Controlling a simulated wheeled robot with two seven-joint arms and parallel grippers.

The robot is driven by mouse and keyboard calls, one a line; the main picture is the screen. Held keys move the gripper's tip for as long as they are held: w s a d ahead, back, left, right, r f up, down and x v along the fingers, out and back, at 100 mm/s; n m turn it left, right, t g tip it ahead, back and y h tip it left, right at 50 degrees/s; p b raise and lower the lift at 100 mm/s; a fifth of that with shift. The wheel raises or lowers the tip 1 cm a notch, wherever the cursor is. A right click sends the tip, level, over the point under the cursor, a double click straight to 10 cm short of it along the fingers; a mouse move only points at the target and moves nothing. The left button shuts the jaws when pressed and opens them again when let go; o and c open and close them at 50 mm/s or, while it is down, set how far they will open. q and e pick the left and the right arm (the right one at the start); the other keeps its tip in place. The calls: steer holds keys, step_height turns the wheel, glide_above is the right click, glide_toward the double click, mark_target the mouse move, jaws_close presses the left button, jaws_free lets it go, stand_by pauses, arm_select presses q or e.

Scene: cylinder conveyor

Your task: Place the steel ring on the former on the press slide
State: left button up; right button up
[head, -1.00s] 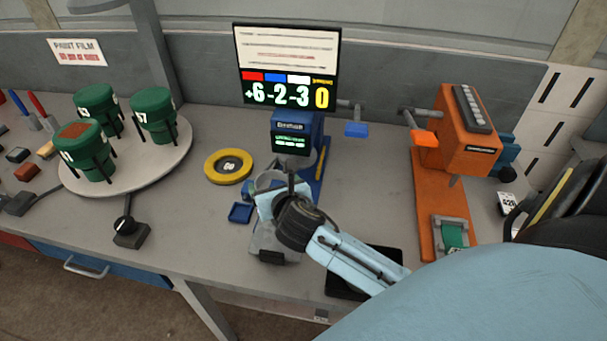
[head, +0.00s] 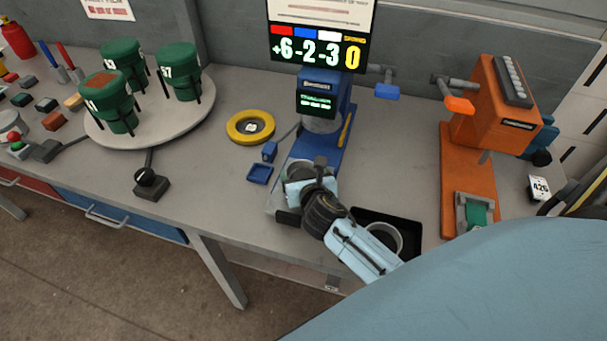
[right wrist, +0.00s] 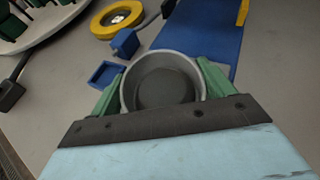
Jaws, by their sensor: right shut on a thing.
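My right gripper (head: 303,172) is shut on a steel ring (right wrist: 126,88), which sits between its green fingers in the right wrist view. The ring's open top faces that camera, and a dark grey round surface shows inside it; I cannot tell whether this is a former. In the head view the gripper is over the front of the blue press's base (head: 333,150). The orange press (head: 490,115) stands to the right, with a green piece (head: 477,212) in a grey holder on its base. My left gripper is out of view.
Another pale ring (head: 396,232) lies in a black tray (head: 415,222), partly behind my right arm. A yellow ring (head: 235,128) and a small blue tray (head: 259,174) lie left of the blue press. Green containers stand on a round platform (head: 205,110).

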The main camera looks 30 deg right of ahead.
steer(key=o, duration=0.7)
steer(key=shift+f, duration=0.1)
steer(key=o, duration=0.3)
steer(key=shift+r, duration=0.2)
steer(key=p+v, duration=0.1)
steer(key=v, duration=1.1)
steer(key=shift+f, duration=0.1)
